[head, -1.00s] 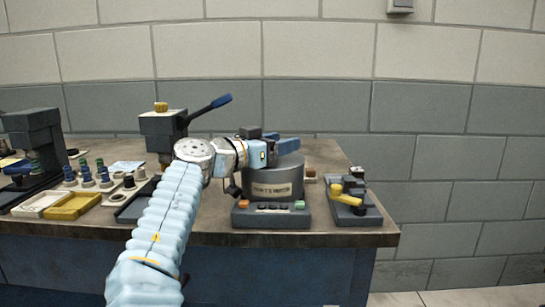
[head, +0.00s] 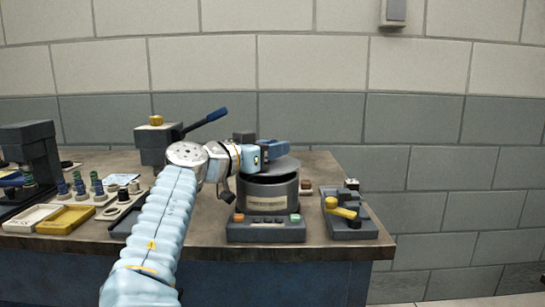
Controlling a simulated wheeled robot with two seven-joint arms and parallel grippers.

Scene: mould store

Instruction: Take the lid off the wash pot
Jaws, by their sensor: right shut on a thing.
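The wash pot (head: 267,203) is a dark grey round pot with a pale label, on a base with an orange and a green button near the front of the bench. Its grey lid (head: 284,166) is above the rim and looks tilted, with a dark gap between lid and pot. My right gripper (head: 273,151), with blue fingers, is at the top of the lid and shut on it; the fingers hide the grip point. My left gripper is not in view.
A device with a yellow lever (head: 344,211) stands right of the pot, near the bench's right edge. A press with a blue handle (head: 205,117) stands behind my arm. A yellow tray (head: 66,219) and several small parts lie at left.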

